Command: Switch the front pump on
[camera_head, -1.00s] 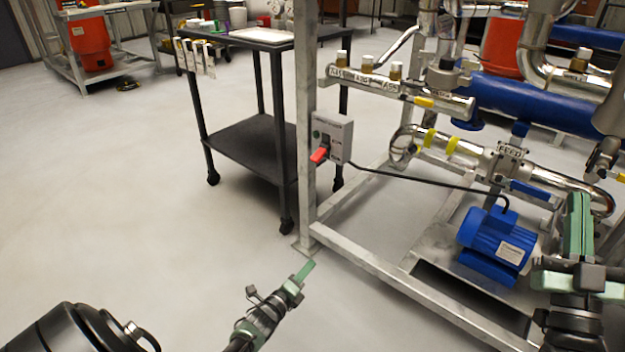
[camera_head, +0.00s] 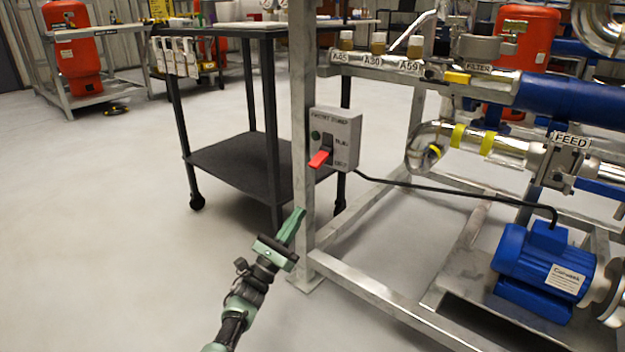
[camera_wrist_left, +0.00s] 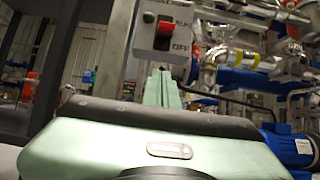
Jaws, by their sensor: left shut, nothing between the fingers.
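The grey switch box (camera_head: 345,137) is mounted on the upright post of the skid frame. Its red lever (camera_head: 319,159) points down and to the left. A green round lamp or button is at its upper left. A black cable runs from the box to the blue pump motor (camera_head: 545,262) at the lower right. My left gripper (camera_head: 297,217) is shut and empty, below and slightly left of the box, apart from the lever. My right gripper is out of view.
The skid's upright post (camera_head: 302,90) and lower frame rail (camera_head: 385,300) stand close to my left gripper. A dark wheeled cart (camera_head: 235,165) is behind the post.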

